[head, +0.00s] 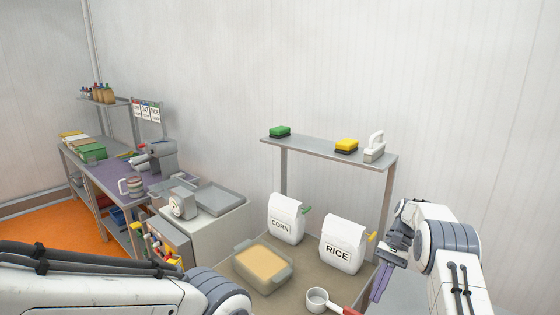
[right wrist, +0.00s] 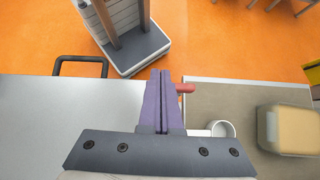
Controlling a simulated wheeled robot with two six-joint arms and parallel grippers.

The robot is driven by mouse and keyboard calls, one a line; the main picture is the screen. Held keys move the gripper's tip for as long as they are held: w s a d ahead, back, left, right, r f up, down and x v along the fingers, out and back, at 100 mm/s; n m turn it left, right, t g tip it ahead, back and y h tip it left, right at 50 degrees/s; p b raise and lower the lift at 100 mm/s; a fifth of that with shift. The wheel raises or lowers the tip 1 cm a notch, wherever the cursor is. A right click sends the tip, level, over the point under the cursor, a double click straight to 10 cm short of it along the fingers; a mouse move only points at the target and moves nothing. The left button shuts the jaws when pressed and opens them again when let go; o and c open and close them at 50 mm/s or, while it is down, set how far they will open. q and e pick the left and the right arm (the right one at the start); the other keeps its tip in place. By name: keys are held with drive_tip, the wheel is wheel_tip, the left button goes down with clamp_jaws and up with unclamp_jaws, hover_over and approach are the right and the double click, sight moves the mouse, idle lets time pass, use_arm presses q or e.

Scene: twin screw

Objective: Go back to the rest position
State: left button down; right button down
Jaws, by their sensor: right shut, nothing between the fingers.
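My right gripper (head: 378,284) hangs at the right of the head view, with its purple fingers pointing down beside the work table. The fingers are shut together and empty; they also show in the right wrist view (right wrist: 160,75). My left arm (head: 90,285) crosses the lower left of the head view, and its gripper is out of the picture. In the head view a white scoop or small pan (head: 317,297) with a red handle lies left of my right gripper. In the wrist view the cup (right wrist: 222,129) shows right of the fingers.
A corn bag (head: 286,222), a rice bag (head: 341,248) and a tan-filled tray (head: 262,266) stand on the table. A shelf (head: 312,149) behind holds green and yellow brushes and a white-handled tool (head: 375,147). A counter with a scale (head: 182,204) is left. Orange floor (right wrist: 215,45) is open.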

drive_tip(key=s+a+r+n+t+h+b, duration=0.15)
drive_tip(key=s+a+r+n, duration=0.3)
drive_tip(key=a, duration=0.45)
drive_tip(key=s+a+r+n+t+h+b, duration=0.1)
drive_tip(key=s+a+r+n+h, duration=0.25)
drive_tip(key=s+a, duration=0.4)
drive_tip(key=s+a+f+n+t+b, duration=0.1)
drive_tip(key=s+n+t, duration=0.1)
drive_tip(key=s, duration=0.7)
drive_tip(key=s+a+f+n+t+b, duration=0.1)
drive_tip(key=s+n, duration=0.4)
drive_tip(key=s, duration=0.5)
drive_tip(key=shift+a+f+t, duration=0.35)
drive_tip(key=shift+a+t, duration=0.2)
drive_tip(key=shift+a, duration=0.25)
